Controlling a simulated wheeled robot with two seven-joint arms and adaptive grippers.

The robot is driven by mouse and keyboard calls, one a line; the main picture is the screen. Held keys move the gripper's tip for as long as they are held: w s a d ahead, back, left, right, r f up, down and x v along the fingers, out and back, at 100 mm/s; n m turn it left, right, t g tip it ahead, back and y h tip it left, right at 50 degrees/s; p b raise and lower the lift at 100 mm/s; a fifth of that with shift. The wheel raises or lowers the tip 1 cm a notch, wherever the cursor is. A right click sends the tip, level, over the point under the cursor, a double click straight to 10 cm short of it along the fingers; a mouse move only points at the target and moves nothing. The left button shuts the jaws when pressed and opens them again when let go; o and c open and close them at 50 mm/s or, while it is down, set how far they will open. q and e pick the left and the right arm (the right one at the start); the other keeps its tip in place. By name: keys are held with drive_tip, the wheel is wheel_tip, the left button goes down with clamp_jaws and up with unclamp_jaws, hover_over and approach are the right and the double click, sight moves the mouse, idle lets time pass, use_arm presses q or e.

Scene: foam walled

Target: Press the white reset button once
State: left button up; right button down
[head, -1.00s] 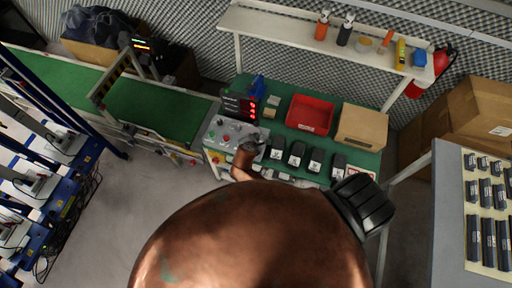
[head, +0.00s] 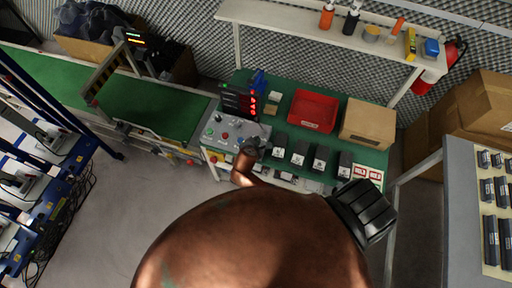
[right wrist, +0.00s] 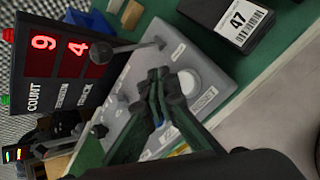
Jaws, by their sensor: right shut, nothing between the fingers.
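The grey control panel (head: 218,134) stands on the green bench, with small coloured buttons on its face. My right gripper (head: 252,148) is over the panel's right end, and the white button is hidden behind it in the head view. In the right wrist view the shut, empty fingers (right wrist: 160,76) point at the panel. My left gripper is not in view.
A red-digit display (head: 238,101) stands behind the panel. A black-knobbed lever (right wrist: 98,52) rises close to the fingers. Several dark blocks (head: 298,153) lie right of the panel, before a red bin (head: 313,112) and a cardboard box (head: 367,124).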

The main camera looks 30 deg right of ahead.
wheel_tip(320, 180, down, 2)
idle(1.5)
drive_tip(key=shift+f, duration=0.4)
drive_tip(key=shift+f, duration=0.55)
idle(0.8)
drive_tip(key=shift+r+p, duration=0.95)
